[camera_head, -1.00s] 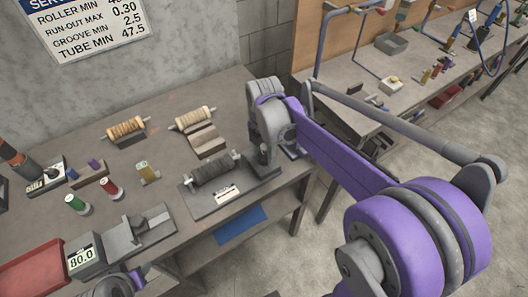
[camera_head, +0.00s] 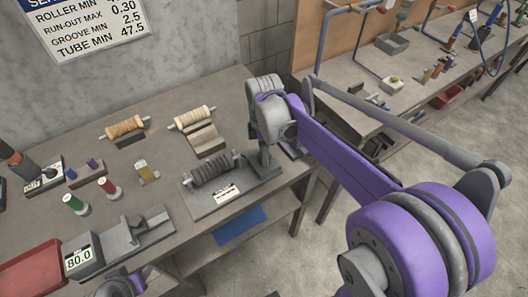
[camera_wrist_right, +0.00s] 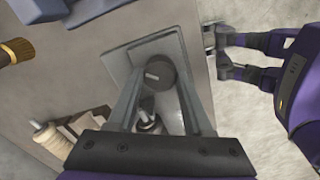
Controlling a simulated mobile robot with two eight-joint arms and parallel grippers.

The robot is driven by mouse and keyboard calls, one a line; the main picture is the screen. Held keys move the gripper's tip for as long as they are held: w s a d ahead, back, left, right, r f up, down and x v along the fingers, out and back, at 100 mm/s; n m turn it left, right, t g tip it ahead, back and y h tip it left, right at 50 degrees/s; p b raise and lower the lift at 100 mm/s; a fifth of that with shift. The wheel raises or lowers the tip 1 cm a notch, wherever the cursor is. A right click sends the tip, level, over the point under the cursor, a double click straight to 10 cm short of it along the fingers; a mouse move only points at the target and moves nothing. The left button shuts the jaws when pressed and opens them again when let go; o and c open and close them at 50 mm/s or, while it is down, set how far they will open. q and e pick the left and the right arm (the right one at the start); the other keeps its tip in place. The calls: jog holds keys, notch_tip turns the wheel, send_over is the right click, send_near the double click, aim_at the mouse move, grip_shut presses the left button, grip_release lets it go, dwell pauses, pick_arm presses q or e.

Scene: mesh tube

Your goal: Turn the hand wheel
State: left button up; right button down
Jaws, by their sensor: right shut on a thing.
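In the right wrist view a dark round part (camera_wrist_right: 160,75) with a small pale mark, seemingly the hand wheel, stands over a grey plate. My right gripper (camera_wrist_right: 158,88) comes at it from above, with a finger on each side, shut on it. A shiny post shows between the fingers. In the head view my right gripper (camera_head: 264,157) points down at the bench's right end and largely hides the wheel. My left gripper (camera_wrist_right: 222,50) shows at the right of the wrist view, beyond the bench edge, with its fingers apart and empty.
A grey ribbed roller (camera_head: 213,168) on a plate lies just left of the right gripper. The bench (camera_head: 165,182) also holds a cream roller (camera_head: 192,118), a brown roller (camera_head: 125,127), small spools and a red tray (camera_head: 30,268). Bare floor lies to the right.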

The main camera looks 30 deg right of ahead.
jog(key=m, duration=0.4)
jog(key=shift+m, duration=0.3)
jog(key=m, duration=0.5)
jog(key=shift+m+b, duration=0.3)
jog(key=m, duration=0.5)
jog(key=shift+d, duration=0.1)
jog(key=m, duration=1)
jog(key=shift+b, duration=0.3)
jog(key=m, duration=1)
jog(key=shift+m, duration=2.3)
